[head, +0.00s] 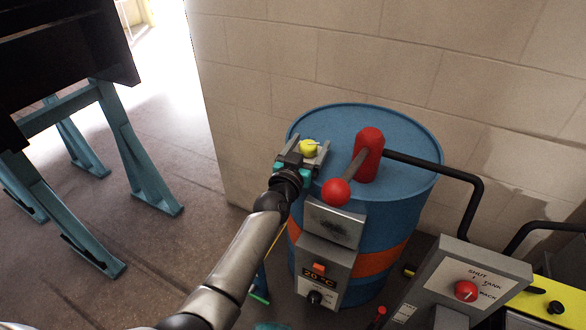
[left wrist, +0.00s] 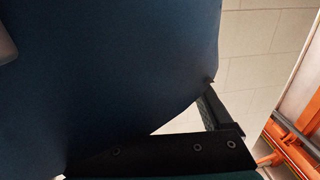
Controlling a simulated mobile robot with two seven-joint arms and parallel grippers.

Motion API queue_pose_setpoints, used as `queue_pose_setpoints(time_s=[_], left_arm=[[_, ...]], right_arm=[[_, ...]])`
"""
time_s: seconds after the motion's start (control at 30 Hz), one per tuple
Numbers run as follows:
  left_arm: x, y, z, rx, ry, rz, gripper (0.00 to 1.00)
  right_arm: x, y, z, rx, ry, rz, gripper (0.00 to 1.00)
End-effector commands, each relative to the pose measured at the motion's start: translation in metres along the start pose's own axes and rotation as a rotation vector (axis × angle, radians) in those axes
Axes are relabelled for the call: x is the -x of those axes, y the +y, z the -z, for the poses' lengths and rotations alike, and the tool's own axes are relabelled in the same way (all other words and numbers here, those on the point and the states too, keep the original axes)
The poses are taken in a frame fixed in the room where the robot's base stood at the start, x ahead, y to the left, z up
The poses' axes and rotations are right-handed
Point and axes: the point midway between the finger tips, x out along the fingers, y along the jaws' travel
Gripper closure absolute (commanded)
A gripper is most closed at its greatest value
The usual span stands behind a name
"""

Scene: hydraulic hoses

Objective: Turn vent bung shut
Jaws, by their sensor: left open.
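The vent bung (head: 309,146) is a small yellow cap on the near left part of the blue drum's top (head: 336,119). My left gripper (head: 306,151) is open at the bung, with a finger to either side of it. I cannot tell whether the fingers touch it. The left wrist view shows a dark blue surface and part of my gripper (left wrist: 222,125), and the bung is not visible there. My right gripper is not in view.
A red pump (head: 369,152) with a red-knobbed lever (head: 337,191) stands right of the bung, with a black hose (head: 440,167) leading right. A heater box (head: 322,272) hangs on the drum's front. A selector panel (head: 467,284) stands at lower right. A block wall is close behind.

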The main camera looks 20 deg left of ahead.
Motion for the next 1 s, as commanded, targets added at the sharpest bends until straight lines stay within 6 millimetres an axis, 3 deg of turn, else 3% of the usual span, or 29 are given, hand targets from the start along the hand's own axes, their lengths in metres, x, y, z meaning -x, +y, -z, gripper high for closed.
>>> queue_pose_setpoints(time_s=[0.6, 0.8, 1.0], left_arm=[[0.1, -0.001, 0.0, 0.0, -0.002, 0.001, 0.16], [0.121, 0.0, 0.0, -0.001, -0.001, 0.001, 0.16], [0.129, 0.0, 0.0, 0.0, 0.0, 0.001, 0.16]], right_arm=[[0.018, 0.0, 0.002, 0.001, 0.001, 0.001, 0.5], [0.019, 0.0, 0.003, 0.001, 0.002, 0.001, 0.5], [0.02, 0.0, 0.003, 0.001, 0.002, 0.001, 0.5]])
